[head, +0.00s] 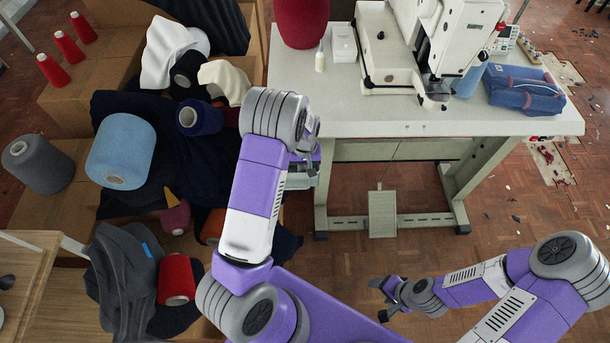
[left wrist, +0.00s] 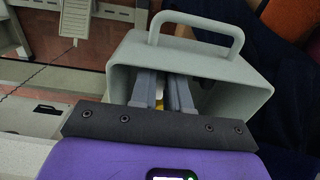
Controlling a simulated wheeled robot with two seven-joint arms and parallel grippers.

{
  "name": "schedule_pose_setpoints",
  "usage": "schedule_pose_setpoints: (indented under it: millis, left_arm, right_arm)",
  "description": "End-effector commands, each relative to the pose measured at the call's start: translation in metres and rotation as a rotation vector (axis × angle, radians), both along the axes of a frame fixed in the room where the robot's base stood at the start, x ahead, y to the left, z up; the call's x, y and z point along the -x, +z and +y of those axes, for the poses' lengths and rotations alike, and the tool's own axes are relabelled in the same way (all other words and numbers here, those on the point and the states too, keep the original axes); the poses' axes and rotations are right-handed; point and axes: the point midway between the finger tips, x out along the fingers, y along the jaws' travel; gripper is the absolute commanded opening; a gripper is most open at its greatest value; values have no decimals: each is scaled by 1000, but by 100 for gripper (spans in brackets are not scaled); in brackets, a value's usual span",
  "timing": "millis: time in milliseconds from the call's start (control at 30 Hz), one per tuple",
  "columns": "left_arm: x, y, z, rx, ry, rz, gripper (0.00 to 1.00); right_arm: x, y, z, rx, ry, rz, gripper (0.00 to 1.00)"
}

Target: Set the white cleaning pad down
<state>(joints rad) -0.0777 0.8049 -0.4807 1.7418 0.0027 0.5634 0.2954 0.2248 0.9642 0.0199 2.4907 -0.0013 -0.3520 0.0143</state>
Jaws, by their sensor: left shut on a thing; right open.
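My left gripper (head: 306,160) is beside the left end of the sewing table, mostly hidden behind my own arm in the head view. In the left wrist view the two fingers of my left gripper (left wrist: 162,92) reach into the open grey holder. They are shut on a small white thing (left wrist: 160,88), seemingly the white cleaning pad, with a bit of yellow near it. Most of it is hidden by the fingers and the holder. My right gripper (head: 384,298) is open and empty over the floor at the lower right.
The grey holder (left wrist: 117,72) has a loop handle; part of it shows at the table's left side. Boxes with yarn cones and dark cloth crowd the left.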

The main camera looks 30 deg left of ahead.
Motion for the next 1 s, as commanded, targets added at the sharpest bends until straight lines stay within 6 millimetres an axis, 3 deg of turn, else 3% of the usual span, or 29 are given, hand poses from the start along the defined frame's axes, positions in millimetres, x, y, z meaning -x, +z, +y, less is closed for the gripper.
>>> schedule_pose_setpoints:
  millis: [200,600,633,767,1000]
  left_arm:
    - [1,-32,0,1,0,3,0]
    - [0,-37,0,1,-1,1,0]
    - [0,-36,0,1,-1,1,20]
    - [1,-35,0,1,-1,2,40]
    - [1,-35,0,0,-1,2,41]
  right_arm:
    - [0,-11,0,0,0,0,68]
    - [0,-13,0,0,0,0,68]
    - [0,-12,0,0,0,0,68]
    - [0,-12,0,0,0,0,68]
    - [0,-12,0,0,0,0,68]
